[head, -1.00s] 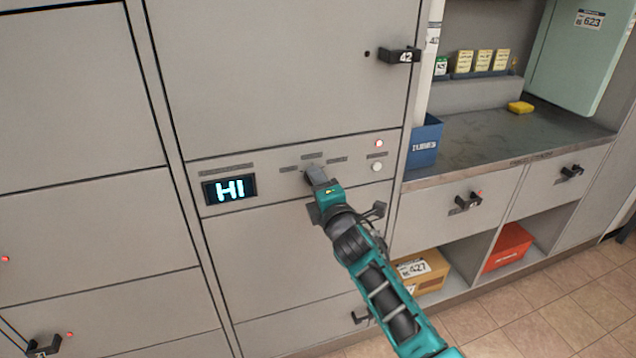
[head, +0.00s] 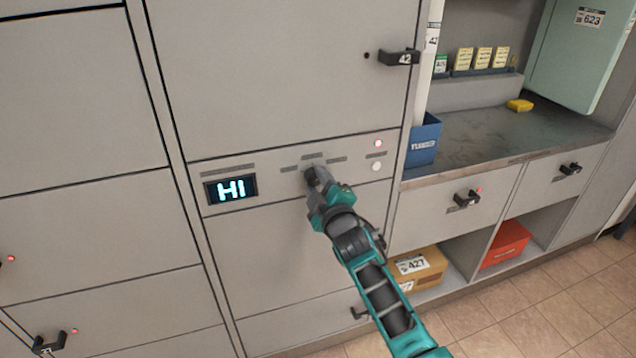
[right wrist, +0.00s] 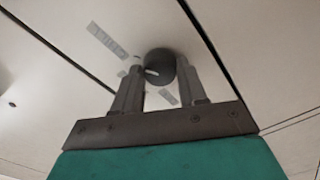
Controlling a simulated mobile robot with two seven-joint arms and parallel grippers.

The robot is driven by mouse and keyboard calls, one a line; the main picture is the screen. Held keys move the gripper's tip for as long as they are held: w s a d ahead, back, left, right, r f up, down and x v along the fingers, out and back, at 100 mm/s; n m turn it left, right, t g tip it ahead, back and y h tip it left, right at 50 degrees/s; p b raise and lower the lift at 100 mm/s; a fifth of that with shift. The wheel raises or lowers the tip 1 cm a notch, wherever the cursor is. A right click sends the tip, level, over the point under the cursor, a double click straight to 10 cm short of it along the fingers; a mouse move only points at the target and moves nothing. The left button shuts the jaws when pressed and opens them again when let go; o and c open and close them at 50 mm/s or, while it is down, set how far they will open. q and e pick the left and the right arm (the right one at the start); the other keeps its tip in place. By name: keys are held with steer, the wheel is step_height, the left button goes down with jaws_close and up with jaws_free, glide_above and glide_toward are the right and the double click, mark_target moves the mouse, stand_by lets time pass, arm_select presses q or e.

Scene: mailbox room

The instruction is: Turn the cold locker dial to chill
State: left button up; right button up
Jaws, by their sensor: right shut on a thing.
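The dial is a dark round knob (right wrist: 161,68) on the locker's control strip, with a pale pointer mark on its face and small grey labels around it. In the head view the dial (head: 311,175) is mostly hidden by my right gripper (head: 316,184). In the right wrist view my right gripper (right wrist: 155,90) has one finger on each side of the knob and is shut on it. A display (head: 231,190) left of the dial reads "HI". The label text is too small to read. My left gripper is not in view.
A blue bin (head: 424,140) stands on the counter (head: 480,140) to the right.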

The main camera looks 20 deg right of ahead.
stand_by(0.5)
steer(key=o, duration=1.1)
steer(key=shift+c, duration=0.2)
steer(key=shift+s, duration=0.1)
arm_select(q)
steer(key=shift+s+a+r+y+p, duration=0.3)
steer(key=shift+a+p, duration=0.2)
steer(key=shift+p, duration=0.35)
arm_select(e)
steer(key=s, duration=1.2)
steer(key=shift+s+d, duration=0.2)
steer(key=shift+s, duration=0.2)
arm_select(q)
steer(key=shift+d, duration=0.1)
